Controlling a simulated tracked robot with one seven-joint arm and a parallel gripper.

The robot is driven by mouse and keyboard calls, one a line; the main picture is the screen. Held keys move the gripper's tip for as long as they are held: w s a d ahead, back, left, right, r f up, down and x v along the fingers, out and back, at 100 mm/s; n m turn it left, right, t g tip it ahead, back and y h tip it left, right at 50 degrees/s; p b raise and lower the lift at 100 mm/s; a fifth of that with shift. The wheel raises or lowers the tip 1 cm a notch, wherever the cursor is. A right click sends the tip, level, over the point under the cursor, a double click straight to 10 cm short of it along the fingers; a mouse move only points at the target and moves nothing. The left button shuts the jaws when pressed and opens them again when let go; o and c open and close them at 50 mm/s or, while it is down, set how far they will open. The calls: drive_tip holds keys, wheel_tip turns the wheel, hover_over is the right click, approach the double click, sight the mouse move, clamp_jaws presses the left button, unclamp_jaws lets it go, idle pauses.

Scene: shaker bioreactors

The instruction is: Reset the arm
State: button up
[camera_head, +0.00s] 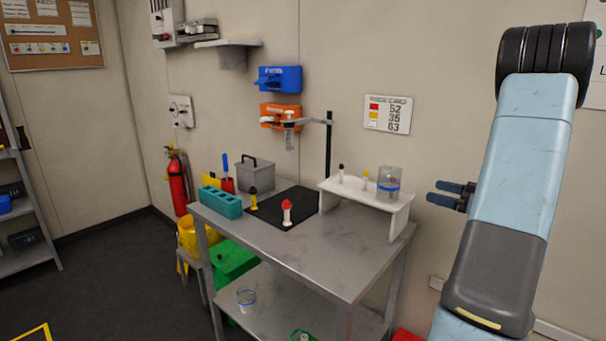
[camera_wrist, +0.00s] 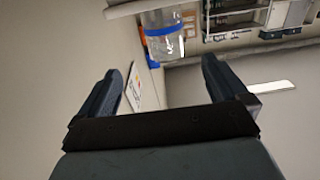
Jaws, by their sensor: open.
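My arm is raised on the right side of the head view, right of the metal table (camera_head: 345,255). My gripper (camera_head: 455,195) sticks out to the left from behind the arm, near the wall and right of the white shelf stand. In the wrist view its two dark fingers (camera_wrist: 165,90) are spread wide with nothing between them. A clear beaker with a blue band (camera_head: 388,183) stands on the white stand (camera_head: 408,207); it also shows in the wrist view (camera_wrist: 163,40), beyond the fingers. The gripper is apart from the beaker and the stand.
The table holds a black mat (camera_head: 270,217) with a red-topped vial (camera_head: 286,212), a teal rack (camera_head: 221,202) and a grey box (camera_head: 255,175). A green bin (camera_head: 232,262) and red extinguisher (camera_head: 177,183) stand left. Floor at the left is mostly clear.

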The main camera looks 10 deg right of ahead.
drive_tip(key=s+a+r+m+g, duration=0.15)
drive_tip(key=a+g, duration=0.25)
drive_tip(key=a, duration=0.5)
drive_tip(key=s+a+r+g+h, duration=0.1)
drive_tip(key=s+a+r+g, duration=0.2)
drive_tip(key=a, duration=0.5)
drive_tip(key=s+a+r+g, duration=0.2)
drive_tip(key=a+g, duration=0.2)
drive_tip(key=a, duration=0.5)
drive_tip(key=s+a+r+m+t+h, duration=0.1)
drive_tip(key=s+a+m+h, duration=0.2)
drive_tip(key=s+h, duration=0.2)
drive_tip(key=s+a+r+m+t+h, duration=0.1)
drive_tip(key=s+a+r+m+h, duration=0.1)
drive_tip(key=s, duration=0.9)
drive_tip(key=shift+s+a+m+h, duration=0.2)
drive_tip(key=shift+a+m+h, duration=0.35)
drive_tip(key=shift+a+h, duration=0.8)
drive_tip(key=shift+d+r, duration=0.1)
drive_tip(key=shift+d, duration=0.1)
